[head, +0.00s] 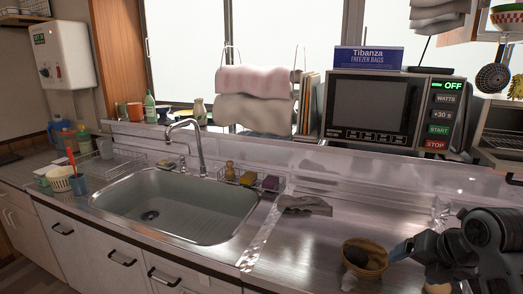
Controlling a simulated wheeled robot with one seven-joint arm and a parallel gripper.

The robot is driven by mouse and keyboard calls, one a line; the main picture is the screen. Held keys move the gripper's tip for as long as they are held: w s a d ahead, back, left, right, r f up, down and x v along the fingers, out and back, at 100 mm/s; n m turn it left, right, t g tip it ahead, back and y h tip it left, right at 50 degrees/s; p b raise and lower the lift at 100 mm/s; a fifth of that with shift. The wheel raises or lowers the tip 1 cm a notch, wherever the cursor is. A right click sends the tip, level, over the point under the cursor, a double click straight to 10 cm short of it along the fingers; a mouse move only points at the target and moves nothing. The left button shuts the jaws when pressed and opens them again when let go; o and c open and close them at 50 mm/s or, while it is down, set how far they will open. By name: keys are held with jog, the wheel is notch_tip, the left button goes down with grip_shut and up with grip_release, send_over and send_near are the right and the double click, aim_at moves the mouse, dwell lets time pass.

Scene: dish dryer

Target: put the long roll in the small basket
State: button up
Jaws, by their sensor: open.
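A small brown basket (373,268) stands on the steel counter at the lower right, with a dark rounded item (356,256) inside. My gripper (402,251) is just right of the basket, its tip pointing left toward the rim. It is open, and I see nothing held in it. A tan item (438,288) shows partly at the bottom edge below my gripper, mostly cut off. It may be the long roll, but I cannot tell. No other long roll is clear in view.
A crumpled grey cloth-like item (305,205) and a clear strip (262,236) lie on the counter left of the basket. Further left are the sink (180,205) and a wire rack (250,184). A microwave (385,108) stands behind. Counter between strip and basket is clear.

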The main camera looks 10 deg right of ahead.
jog(key=s+a+f+m+t+y, duration=0.15)
jog(key=a+f+m, duration=0.3)
jog(key=a, duration=0.45)
jog(key=s+a+f+m+t, duration=0.3)
jog(key=a+m, duration=0.3)
jog(key=a, duration=0.2)
jog(key=s+a+f+m+t+h, duration=0.1)
jog(key=s+a+m, duration=0.25)
jog(key=s, duration=0.25)
jog(key=s+a+m+h, duration=0.1)
jog(key=s+a+m, duration=0.1)
jog(key=s+m, duration=0.4)
jog(key=s+d+r+m+t, duration=0.1)
jog(key=s+r+m, duration=0.2)
jog(key=s, duration=0.7)
jog(key=s+d+r+m+t, duration=0.1)
jog(key=s+r+m, duration=0.3)
jog(key=s, duration=0.6)
notch_tip(320, 180, up, 2)
jog(key=shift+s+d+r+t+y, duration=0.15)
jog(key=shift+r+t+y, duration=0.1)
jog(key=shift+t+y, duration=0.2)
